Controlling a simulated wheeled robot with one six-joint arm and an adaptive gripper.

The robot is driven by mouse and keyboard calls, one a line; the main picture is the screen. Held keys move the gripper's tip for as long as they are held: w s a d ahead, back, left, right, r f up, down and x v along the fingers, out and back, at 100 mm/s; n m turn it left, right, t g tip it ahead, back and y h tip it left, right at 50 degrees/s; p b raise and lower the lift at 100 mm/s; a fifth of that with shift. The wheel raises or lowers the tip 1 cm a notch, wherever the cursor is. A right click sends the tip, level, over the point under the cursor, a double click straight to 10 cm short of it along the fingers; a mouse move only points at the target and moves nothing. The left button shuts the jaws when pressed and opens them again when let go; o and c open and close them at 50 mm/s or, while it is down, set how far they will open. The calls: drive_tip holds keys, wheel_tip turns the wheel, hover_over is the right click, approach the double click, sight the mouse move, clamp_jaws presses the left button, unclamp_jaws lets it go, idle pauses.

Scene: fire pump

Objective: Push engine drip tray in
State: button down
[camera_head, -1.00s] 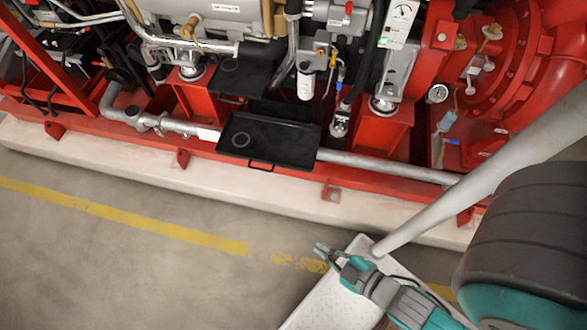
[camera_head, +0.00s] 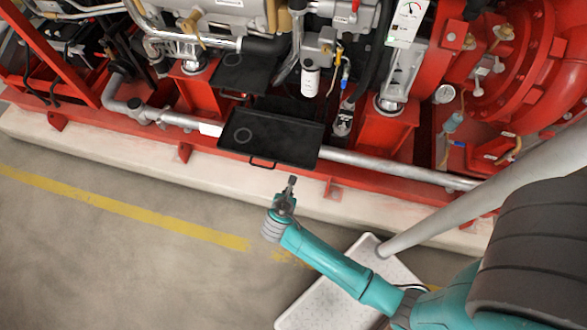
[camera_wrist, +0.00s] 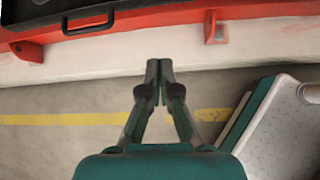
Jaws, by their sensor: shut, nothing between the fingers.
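The engine drip tray (camera_head: 283,141) is a black, shallow, open tray with a wire handle (camera_head: 262,163) on its front edge. In the head view it sticks out from under the engine across the red base frame. My gripper (camera_head: 291,180) is shut and empty. It is in front of the tray, a little to the right of the handle and apart from it. In the wrist view the shut fingertips (camera_wrist: 160,63) point toward the pale plinth. The handle (camera_wrist: 88,20) and part of the tray (camera_wrist: 25,6) show at the upper left there.
A second black tray (camera_head: 243,72) sits further back under the engine. A silver pipe (camera_head: 400,170) runs along the red frame (camera_head: 420,188) beside the drip tray. The pale plinth (camera_head: 120,165) edges the floor. Floor in front is clear, with a yellow line (camera_head: 120,215).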

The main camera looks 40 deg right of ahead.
drive_tip(key=shift+n, duration=0.5)
drive_tip(key=shift+w+d+f, duration=1.1)
drive_tip(key=shift+w+d, duration=0.2)
drive_tip(key=shift+d, duration=0.25)
drive_tip(key=shift+w+d+f, duration=1.1)
drive_tip(key=shift+w+d, duration=0.2)
drive_tip(key=shift+d, duration=0.3)
drive_tip(key=shift+w+d+f, duration=1.1)
drive_tip(key=shift+w+d, duration=0.2)
drive_tip(key=shift+d, duration=0.25)
drive_tip(key=shift+d, duration=0.1)
approach(304, 136)
drive_tip(key=w+d+f, duration=0.1)
drive_tip(key=d, duration=0.1)
drive_tip(key=w+d, duration=0.1)
drive_tip(key=w+d+f, duration=0.1)
drive_tip(key=w+d, duration=0.1)
drive_tip(key=shift+w+d+f, duration=0.15)
drive_tip(key=shift+d+f, duration=0.15)
